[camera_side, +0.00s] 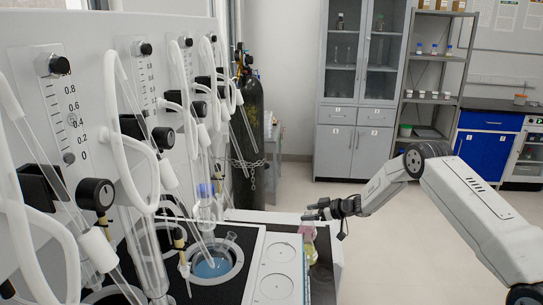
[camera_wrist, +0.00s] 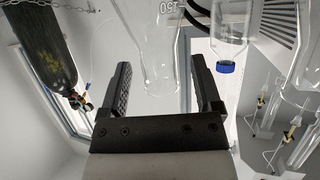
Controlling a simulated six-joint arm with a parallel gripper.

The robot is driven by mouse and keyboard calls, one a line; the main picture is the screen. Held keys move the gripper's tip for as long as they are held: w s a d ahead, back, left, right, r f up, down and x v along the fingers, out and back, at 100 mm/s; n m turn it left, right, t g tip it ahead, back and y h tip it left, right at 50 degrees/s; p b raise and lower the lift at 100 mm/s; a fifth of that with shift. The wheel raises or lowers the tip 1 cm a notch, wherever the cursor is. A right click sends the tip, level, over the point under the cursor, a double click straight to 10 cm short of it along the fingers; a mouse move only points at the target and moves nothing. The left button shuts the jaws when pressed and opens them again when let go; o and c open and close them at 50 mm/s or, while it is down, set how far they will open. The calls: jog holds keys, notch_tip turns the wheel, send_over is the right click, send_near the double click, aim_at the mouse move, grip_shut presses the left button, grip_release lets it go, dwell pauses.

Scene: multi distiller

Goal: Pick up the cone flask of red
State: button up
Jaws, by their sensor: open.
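In the side view, a small glass flask (camera_side: 309,238) with a pinkish and yellowish tint stands at the right edge of the bench, just below and left of my gripper (camera_side: 322,212). Its lower part is hard to make out. In the wrist view, my gripper (camera_wrist: 160,72) is open, with its two black fingers apart. A clear glass vessel (camera_wrist: 160,45) with upside-down volume marks shows between the fingers, its narrow end toward the gripper. I see no red liquid in its visible part. I cannot tell whether it touches a finger.
A round bath (camera_side: 215,262) with blue liquid and a white panel (camera_side: 273,270) lie left of the flask. Glass tubes and white hoses (camera_side: 140,150) fill the left side. A blue-capped bottle (camera_wrist: 230,45) is right of the fingers. A chained dark cylinder (camera_side: 245,130) stands behind.

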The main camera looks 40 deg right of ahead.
jog(key=shift+x, duration=1.3)
grip_shut()
dwell(0.8)
